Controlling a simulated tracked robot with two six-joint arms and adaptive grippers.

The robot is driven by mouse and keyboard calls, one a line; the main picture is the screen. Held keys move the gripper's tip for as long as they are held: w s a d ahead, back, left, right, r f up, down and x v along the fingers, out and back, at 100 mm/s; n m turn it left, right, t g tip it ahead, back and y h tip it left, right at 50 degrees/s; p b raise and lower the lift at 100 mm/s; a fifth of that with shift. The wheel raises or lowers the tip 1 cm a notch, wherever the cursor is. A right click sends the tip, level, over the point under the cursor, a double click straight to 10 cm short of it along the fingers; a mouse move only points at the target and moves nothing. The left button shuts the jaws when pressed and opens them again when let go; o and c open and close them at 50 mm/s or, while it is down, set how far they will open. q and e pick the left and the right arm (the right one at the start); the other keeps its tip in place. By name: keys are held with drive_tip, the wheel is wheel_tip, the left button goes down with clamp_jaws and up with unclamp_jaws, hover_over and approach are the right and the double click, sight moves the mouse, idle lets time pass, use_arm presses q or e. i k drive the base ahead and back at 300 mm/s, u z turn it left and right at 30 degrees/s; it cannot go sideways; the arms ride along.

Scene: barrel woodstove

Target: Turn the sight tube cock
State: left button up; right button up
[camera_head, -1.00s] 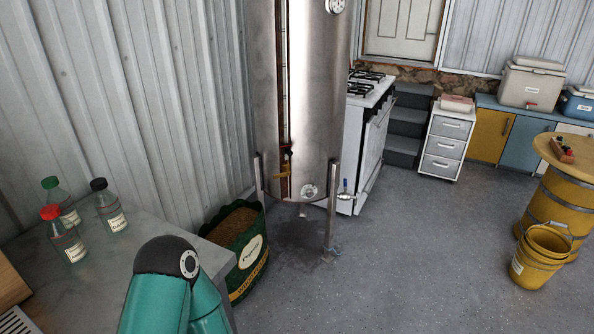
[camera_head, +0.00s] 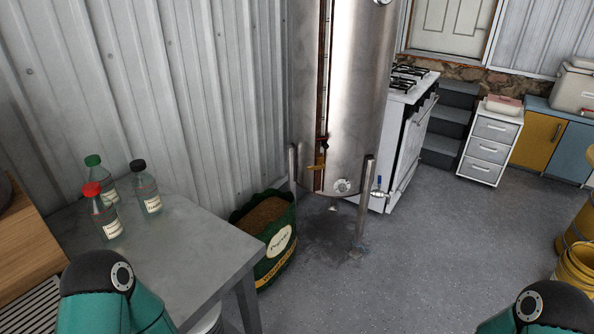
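A tall steel tank (camera_head: 355,90) stands on legs near the middle of the view. A sight tube (camera_head: 325,60) runs up its front left in a reddish-brown strip. A small brass cock (camera_head: 317,166) sits at the tube's lower end, with a dark red part just above it. A second tap with a blue handle (camera_head: 379,187) sticks out at the tank's lower right. Teal links of both my arms show at the bottom left and bottom right. Neither gripper is in view, and nothing of mine touches the tank.
A grey table (camera_head: 190,245) with several capped bottles (camera_head: 104,215) stands at the left. A white stove (camera_head: 408,140) stands behind the tank. Yellow buckets (camera_head: 575,270) are at the right edge. The floor before the tank is clear.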

sight(322, 166)
drive_tip(key=u, duration=0.1)
drive_tip(key=k, duration=0.4)
drive_tip(key=z, duration=1)
drive_tip(key=i, duration=2.4)
drive_tip(key=u, duration=0.95)
drive_tip(key=i, duration=0.2)
drive_tip(key=u, duration=0.1)
drive_tip(key=k, duration=0.65)
drive_tip(key=u, duration=0.2)
